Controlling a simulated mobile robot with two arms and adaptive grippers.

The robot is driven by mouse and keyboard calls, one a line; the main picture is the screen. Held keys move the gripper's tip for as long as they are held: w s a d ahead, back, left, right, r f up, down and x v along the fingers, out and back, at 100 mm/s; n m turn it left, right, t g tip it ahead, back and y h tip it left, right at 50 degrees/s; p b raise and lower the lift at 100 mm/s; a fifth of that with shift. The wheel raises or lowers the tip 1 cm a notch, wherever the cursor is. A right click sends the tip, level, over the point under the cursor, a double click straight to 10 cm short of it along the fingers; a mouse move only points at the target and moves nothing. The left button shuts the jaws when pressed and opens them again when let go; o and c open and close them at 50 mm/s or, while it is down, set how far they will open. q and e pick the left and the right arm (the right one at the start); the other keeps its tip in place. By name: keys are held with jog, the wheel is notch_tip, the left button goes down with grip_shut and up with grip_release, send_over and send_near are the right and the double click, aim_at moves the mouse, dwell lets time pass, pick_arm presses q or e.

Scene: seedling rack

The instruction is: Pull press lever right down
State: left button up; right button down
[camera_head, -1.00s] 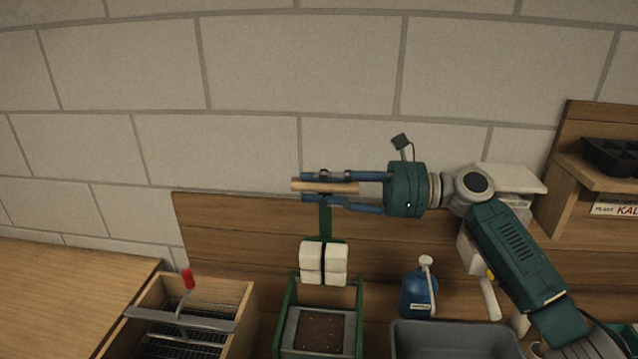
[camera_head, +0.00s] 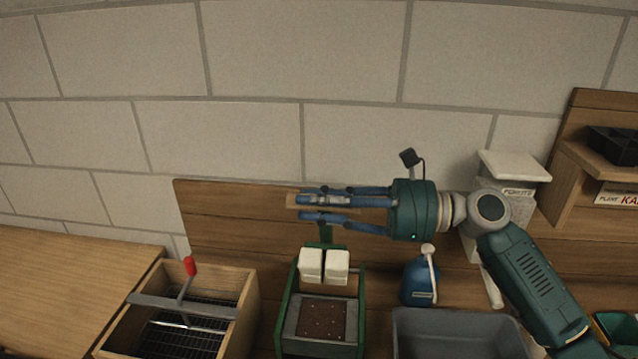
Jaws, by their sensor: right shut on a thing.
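My right gripper (camera_head: 303,207) reaches in from the right, its fingers closed around a light wooden crossbar handle. The handle (camera_head: 291,201) lies roughly level and is mostly hidden by the fingers. A green arm (camera_head: 326,233) shows below it, above a green-framed press (camera_head: 361,305). Two white blocks (camera_head: 311,265) sit side by side in the frame, above a grey-rimmed tray of dark soil (camera_head: 323,319). My left gripper is not in view.
A wooden box (camera_head: 246,300) with a grid and a red-tipped lever (camera_head: 190,266) stands left of the press. A blue bottle (camera_head: 416,284) and a grey bin (camera_head: 400,350) are to its right. A wooden shelf (camera_head: 575,167) is at the far right.

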jog(key=s+a+f+n+b, duration=0.2)
jog(key=s+f, duration=0.4)
jog(key=s, duration=0.3)
jog(key=n+b, duration=0.1)
jog(key=n, duration=0.1)
jog(key=shift+s+n, duration=0.15)
jog(key=shift+n, duration=0.15)
jog(key=c, duration=1.6)
grip_release()
jog(key=shift+d, duration=0.1)
jog(key=shift+o, duration=0.2)
jog(key=shift+s, duration=0.2)
jog(key=s+d, duration=0.2)
jog(key=d, duration=0.9)
jog(key=shift+s+d, duration=0.15)
jog(key=shift+d, duration=0.25)
